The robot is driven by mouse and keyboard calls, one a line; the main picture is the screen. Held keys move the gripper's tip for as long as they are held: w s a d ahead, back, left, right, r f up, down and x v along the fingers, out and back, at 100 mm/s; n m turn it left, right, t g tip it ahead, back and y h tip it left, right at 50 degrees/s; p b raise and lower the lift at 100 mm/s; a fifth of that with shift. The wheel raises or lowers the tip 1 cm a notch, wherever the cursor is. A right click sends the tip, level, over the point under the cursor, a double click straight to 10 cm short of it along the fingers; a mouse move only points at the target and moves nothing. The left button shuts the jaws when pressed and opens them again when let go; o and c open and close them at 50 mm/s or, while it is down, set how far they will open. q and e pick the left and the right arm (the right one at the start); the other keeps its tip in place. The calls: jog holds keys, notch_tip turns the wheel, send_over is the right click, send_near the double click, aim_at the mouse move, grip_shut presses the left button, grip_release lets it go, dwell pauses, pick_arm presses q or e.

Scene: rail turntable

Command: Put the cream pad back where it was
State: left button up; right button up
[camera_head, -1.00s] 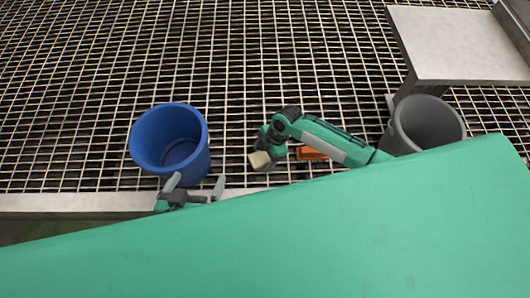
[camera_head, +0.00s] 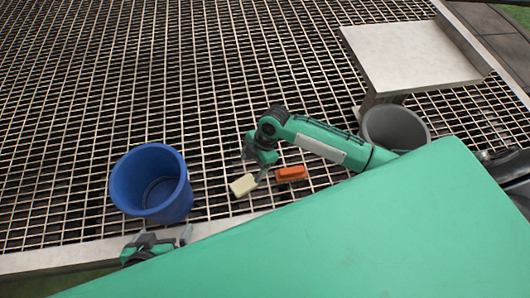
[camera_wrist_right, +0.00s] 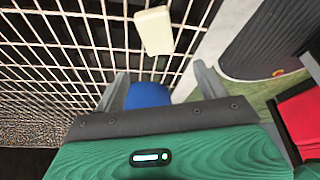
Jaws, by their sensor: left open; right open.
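The cream pad (camera_head: 243,185) lies on the metal grating, left of an orange block (camera_head: 291,173). My right gripper (camera_head: 260,168) is open and empty just above and right of the pad in the head view. In the right wrist view the pad (camera_wrist_right: 154,31) is beyond the tips of the open right gripper (camera_wrist_right: 162,78), not between the fingers. My left gripper (camera_head: 160,242) is open at the grating's front edge, below the blue bucket; part of it is hidden by the green surface in front.
A blue bucket (camera_head: 152,184) stands to the left and a grey bucket (camera_head: 395,129) to the right. A pale raised platform (camera_head: 410,56) is at the back right. Grating behind the pad is clear. A red object (camera_wrist_right: 302,118) shows at the right wrist view's edge.

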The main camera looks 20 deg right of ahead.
jog(key=s+a+r+m+t+y, duration=0.2)
jog(key=s+a+r+m+t, duration=0.15)
jog(key=s+a+m, duration=0.45)
jog(key=s+d+r+m+t+h, duration=0.3)
jog(key=s+d+r+m+t, duration=0.2)
jog(key=d+m, duration=0.4)
jog(key=shift+v, duration=1.2)
jog(key=shift+s+a, duration=0.1)
jog(key=shift+s, duration=0.05)
